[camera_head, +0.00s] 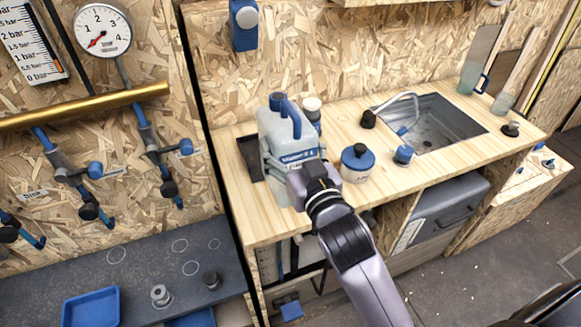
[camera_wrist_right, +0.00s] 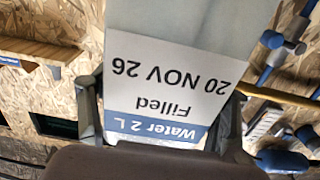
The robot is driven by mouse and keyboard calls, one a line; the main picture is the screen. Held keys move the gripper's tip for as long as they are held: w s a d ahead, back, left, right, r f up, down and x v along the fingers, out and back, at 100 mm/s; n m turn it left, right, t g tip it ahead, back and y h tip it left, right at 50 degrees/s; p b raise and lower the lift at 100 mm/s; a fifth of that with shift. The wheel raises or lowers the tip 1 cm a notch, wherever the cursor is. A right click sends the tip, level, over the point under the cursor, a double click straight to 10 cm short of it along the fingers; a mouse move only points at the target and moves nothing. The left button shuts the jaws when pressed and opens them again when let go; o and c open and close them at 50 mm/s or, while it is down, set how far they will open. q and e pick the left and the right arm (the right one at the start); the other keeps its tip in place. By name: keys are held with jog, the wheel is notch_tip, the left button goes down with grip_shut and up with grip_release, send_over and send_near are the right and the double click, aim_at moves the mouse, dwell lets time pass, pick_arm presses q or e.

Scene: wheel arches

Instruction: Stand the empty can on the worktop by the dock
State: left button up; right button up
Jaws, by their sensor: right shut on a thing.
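A pale grey jerrycan (camera_head: 285,130) with a blue handle stands out at the left part of the wooden worktop (camera_head: 345,207). My right gripper (camera_head: 296,166) is shut on it from the front. In the right wrist view the can (camera_wrist_right: 190,25) fills the space between the two fingers, and its label (camera_wrist_right: 170,95) reads "Water 2 L, Filled, 20 NOV 26", upside down. The can looks upright in the head view. I cannot tell whether its base touches the worktop. A dark recessed tray or plate (camera_head: 248,158) lies just left of the can, partly hidden; I cannot tell if it is the dock. My left gripper is not in view.
A white jar with a blue lid (camera_head: 357,163) stands right of the can, with a small blue-capped item (camera_head: 404,154) beyond it. A white-capped bottle (camera_head: 313,108) is close behind the can. A sink (camera_head: 437,125) takes the back right. The worktop's front strip is clear.

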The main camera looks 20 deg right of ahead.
jog(key=shift+f, duration=2.5)
jog(key=shift+b, duration=0.3)
jog(key=shift+f, duration=0.2)
jog(key=o, duration=1.4)
